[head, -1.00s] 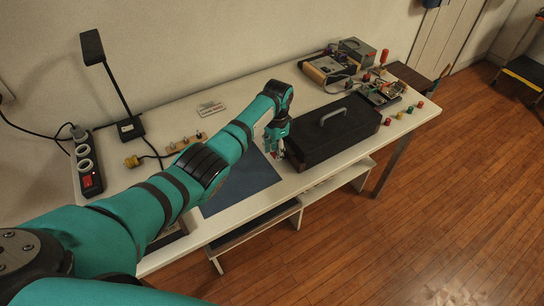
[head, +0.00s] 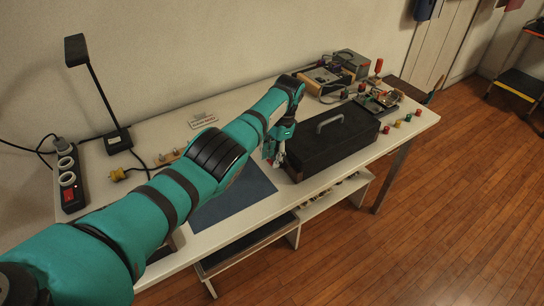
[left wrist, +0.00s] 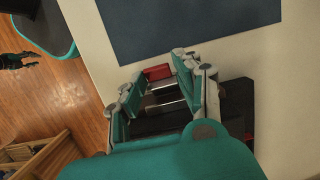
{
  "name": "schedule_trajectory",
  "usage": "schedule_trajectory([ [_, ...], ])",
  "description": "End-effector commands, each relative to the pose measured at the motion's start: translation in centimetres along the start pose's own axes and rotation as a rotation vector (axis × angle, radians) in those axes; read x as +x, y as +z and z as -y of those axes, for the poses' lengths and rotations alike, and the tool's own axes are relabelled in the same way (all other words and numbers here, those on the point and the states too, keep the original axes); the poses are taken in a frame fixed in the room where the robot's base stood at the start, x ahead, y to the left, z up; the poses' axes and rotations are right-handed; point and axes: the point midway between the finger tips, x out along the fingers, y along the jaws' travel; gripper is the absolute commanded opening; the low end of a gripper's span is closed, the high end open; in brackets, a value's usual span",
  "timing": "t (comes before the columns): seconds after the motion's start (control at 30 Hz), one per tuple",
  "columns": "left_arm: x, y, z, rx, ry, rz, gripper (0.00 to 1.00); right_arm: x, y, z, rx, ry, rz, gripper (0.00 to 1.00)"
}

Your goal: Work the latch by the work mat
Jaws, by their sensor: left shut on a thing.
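A black case (head: 335,146) with a grey handle stands on the white table, just right of the blue work mat (head: 235,199). My left gripper (head: 273,160) points down at the left end of the case, by the mat's right edge. In the left wrist view its two fingers (left wrist: 157,84) are closed around a small latch with a red part (left wrist: 157,72). The fingers hide most of the latch, so I cannot tell its position. A dark pronged shape at the left of the wrist view may be my right gripper (left wrist: 17,61); its jaws are unclear.
A power strip (head: 69,179) and a desk lamp (head: 118,140) stand at the table's left. Electronic devices (head: 326,79) and several small coloured knobs (head: 397,124) are beyond the case to the right. The mat is bare where I see it.

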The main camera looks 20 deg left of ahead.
Motion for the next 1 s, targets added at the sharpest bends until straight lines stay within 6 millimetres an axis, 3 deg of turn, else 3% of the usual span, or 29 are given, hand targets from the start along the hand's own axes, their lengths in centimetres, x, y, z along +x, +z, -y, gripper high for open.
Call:
schedule_trajectory([
  [0.07, 0.5, 0.0, -0.7, 0.009, 0.017, 0.007, 0.02, 0.0, 0.0, -0.1, 0.0, 0.001, 0.0, 0.33],
  [0.1, 0.5, 0.0, -0.7, 0.009, 0.017, 0.008, 0.35, 0.0, 0.0, -0.1, 0.0, 0.001, 0.0, 0.33],
  [0.23, 0.5, -0.1, -0.6, 0.008, 0.015, 0.006, 0.52, 0.0, 0.0, -0.1, 0.0, 0.001, 0.0, 0.33],
  [0.57, -0.3, -0.1, -0.3, 0.003, 0.007, 0.001, 0.52, 0.0, 0.0, -0.4, -0.002, 0.005, 0.0, 0.33],
  [1.0, -6.6, -0.2, -0.5, 0.006, 0.009, 0.002, 0.52, 0.0, 0.0, -0.1, -0.001, 0.001, 0.0, 0.33],
])
